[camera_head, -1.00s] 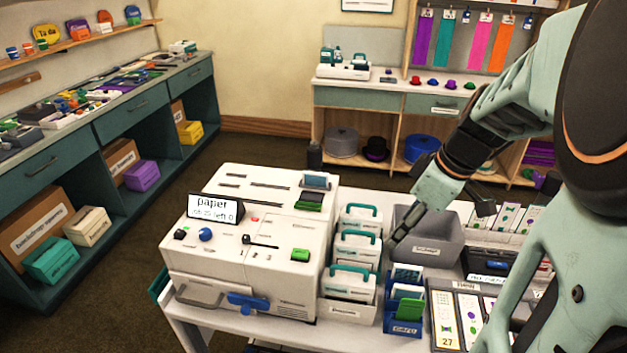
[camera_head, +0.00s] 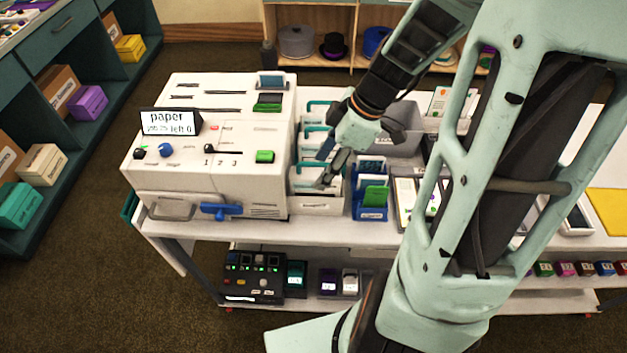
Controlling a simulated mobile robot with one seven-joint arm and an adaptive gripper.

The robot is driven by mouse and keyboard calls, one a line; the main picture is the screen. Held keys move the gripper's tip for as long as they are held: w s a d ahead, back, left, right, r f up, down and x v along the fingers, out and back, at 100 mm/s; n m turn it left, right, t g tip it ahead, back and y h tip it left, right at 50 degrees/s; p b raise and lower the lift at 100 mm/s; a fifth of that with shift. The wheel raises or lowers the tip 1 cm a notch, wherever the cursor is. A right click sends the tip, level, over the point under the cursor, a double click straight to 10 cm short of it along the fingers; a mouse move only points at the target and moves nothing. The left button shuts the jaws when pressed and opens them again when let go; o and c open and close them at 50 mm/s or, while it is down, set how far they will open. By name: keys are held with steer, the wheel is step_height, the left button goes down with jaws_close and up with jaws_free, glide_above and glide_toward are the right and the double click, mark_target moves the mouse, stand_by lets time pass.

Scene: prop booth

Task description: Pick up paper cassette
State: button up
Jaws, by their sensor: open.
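Several white cassettes with teal handles stand in a row beside the white machine (camera_head: 225,178). The front cassette (camera_head: 305,182) sits in a white labelled holder (camera_head: 318,204); I take these to be the paper cassettes. My gripper (camera_head: 324,168) is open and points down at the front of the row, with its fingers close over the front cassette's handle area. It partly hides the front and middle cassettes. I cannot tell whether the fingers touch the handle. A display (camera_head: 170,122) on the machine reads "paper" and "left 0".
A blue holder with green and dark cards (camera_head: 372,203) stands just right of the cassettes. A grey bin (camera_head: 400,138) is behind it. Trays lie further right, partly behind my arm. A lower shelf (camera_head: 330,303) holds a dark device and small boxes.

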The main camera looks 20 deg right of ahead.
mark_target(316, 173)
steer(key=shift+w+x, duration=0.15)
steer(key=shift+x, duration=0.85)
steer(key=shift+w+x, duration=0.1)
steer(key=shift+x, duration=0.9)
steer(key=shift+r, duration=0.1)
jaws_close()
